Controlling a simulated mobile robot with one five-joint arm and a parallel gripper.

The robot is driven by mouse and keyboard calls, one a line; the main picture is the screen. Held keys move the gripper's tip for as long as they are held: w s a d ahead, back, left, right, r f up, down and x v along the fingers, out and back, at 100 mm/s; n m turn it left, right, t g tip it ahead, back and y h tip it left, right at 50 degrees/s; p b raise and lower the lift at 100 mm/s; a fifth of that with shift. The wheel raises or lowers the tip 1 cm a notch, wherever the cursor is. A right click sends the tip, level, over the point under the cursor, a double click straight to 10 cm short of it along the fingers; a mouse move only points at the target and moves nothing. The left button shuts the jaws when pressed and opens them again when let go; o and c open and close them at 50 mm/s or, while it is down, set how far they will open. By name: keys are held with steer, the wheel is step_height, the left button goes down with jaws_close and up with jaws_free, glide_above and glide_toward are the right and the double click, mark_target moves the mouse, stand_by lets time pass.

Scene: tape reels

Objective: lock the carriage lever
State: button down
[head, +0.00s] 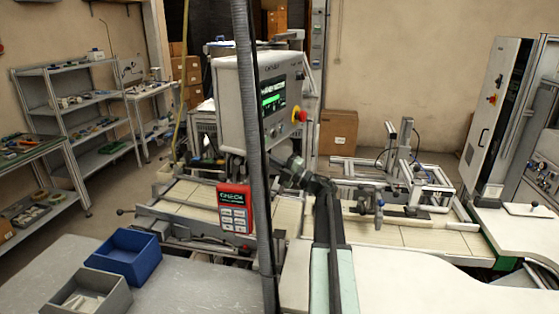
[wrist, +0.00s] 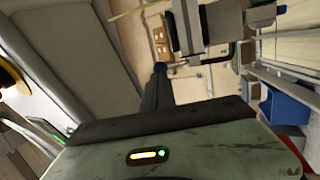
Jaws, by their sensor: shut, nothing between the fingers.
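My gripper (head: 285,166) is at the end of my dark arm, just below the right side of the grey control box (head: 233,105). In the wrist view its dark fingers (wrist: 158,80) are closed together and hold nothing. A bent thin metal rod (wrist: 207,62), possibly the carriage lever, runs from a grey bracket toward the fingertips. A small blue end shows right at the fingertips; I cannot tell whether it touches them. In the head view the rod is not clearly visible behind the box and the dark post.
The control box's grey panel (wrist: 80,55) stands close to the left of my fingers. A red keypad (head: 235,208) hangs under the box. A blue bin (head: 125,255) and a grey bin (head: 88,292) sit on the front table. The tiled conveyor (head: 400,233) lies to the right.

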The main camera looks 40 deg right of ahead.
steer(key=shift+x, duration=1.35)
steer(key=shift+w+a+r+p, duration=0.4)
steer(key=shift+r+p, duration=0.2)
steer(key=shift+p, duration=0.1)
steer(key=shift+w+a+r+p, duration=0.3)
steer(key=shift+w+r+p, duration=0.05)
steer(key=shift+r+p, duration=0.35)
steer(key=shift+w+a+r+p, duration=0.3)
steer(key=shift+w+r+p, duration=0.1)
steer(key=shift+r+p, duration=0.25)
steer(key=shift+f, duration=0.1)
